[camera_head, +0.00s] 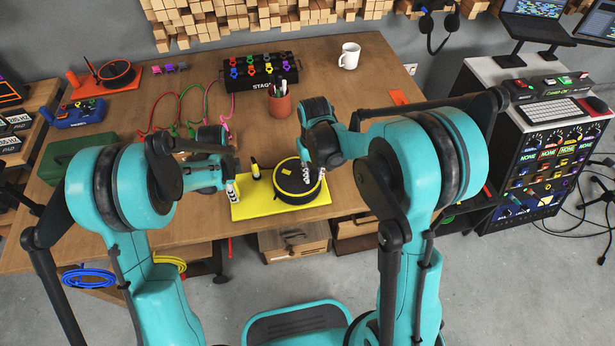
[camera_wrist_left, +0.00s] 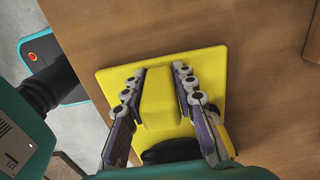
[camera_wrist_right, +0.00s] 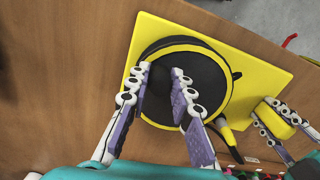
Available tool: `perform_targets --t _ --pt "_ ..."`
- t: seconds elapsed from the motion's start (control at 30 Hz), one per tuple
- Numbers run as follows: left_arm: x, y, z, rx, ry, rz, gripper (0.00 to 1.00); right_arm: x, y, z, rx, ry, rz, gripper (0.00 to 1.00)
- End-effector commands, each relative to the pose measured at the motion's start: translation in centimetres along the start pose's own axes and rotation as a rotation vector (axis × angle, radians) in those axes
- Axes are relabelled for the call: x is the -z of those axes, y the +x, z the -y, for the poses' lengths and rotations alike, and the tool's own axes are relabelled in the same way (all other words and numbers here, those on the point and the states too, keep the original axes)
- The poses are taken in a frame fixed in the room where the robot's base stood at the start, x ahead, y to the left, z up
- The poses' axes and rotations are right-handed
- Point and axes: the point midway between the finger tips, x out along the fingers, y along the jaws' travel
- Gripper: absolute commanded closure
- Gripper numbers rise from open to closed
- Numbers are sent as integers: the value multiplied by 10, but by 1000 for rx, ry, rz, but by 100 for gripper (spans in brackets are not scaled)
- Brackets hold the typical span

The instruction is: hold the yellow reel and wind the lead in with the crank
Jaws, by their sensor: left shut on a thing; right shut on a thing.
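The yellow reel is a flat yellow base (camera_head: 305,212) with a round black drum (camera_head: 291,194) with a yellow rim, at the table's front edge. My left gripper (camera_head: 232,190) is shut on the yellow raised block (camera_wrist_left: 158,97) at the base's left end; the left wrist view shows a finger on each side. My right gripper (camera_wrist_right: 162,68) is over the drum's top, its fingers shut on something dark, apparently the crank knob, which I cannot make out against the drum. A black plug end with a yellow band (camera_wrist_right: 228,133) is beside the drum.
A pen cup (camera_head: 280,106), a black stage box (camera_head: 262,72), a white mug (camera_head: 349,56) and coloured cables (camera_head: 183,108) are further back. A green case (camera_head: 72,156) is at the left. Bare table lies behind the reel.

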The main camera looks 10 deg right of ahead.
Motion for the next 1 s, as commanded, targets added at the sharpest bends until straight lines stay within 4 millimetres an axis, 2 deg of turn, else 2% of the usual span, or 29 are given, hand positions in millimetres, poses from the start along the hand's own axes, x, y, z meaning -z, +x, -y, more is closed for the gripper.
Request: perform_targets --t 0.27,0.67,1.0 --pt "0 0 0 1 0 -1 100 -1 0 2 1 -1 1 100" --pt "1 0 0 0 1 -2 100 -14 0 23 2 -3 0 100" --pt "1 0 0 0 1 -3 100 -15 0 24 1 -1 0 100"
